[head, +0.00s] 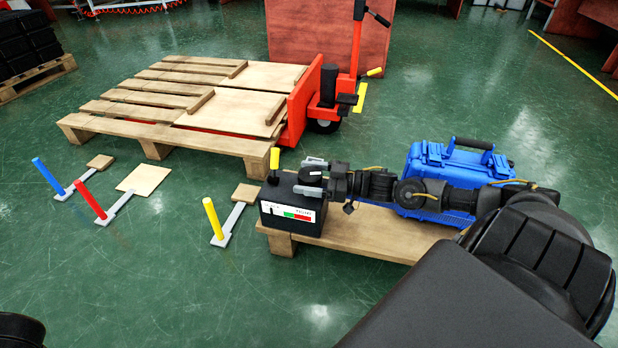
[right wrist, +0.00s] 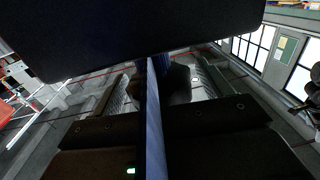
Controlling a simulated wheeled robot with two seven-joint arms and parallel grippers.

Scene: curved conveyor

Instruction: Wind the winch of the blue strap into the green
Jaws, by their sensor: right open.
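A black box (head: 285,205) stands on a low wooden platform. Its front label (head: 291,215) has white, green and red zones; I cannot make out a needle. A yellow knob (head: 275,158) stands up at its back left. My right gripper (head: 311,176) is open at the top right of the box, its two light fingers on either side of a dark round part; contact is unclear. To the left on the floor, a blue handle (head: 48,176) rises from a grey arm. In the right wrist view, a bluish upright strip (right wrist: 153,115) crosses the dark picture; I cannot tell whether it is the strap.
A red handle (head: 90,200) and a yellow handle (head: 213,218) stand on similar grey arms. A blue case (head: 437,172) sits behind my right arm. A wooden pallet (head: 120,112) with a red pallet truck (head: 320,90) lies behind.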

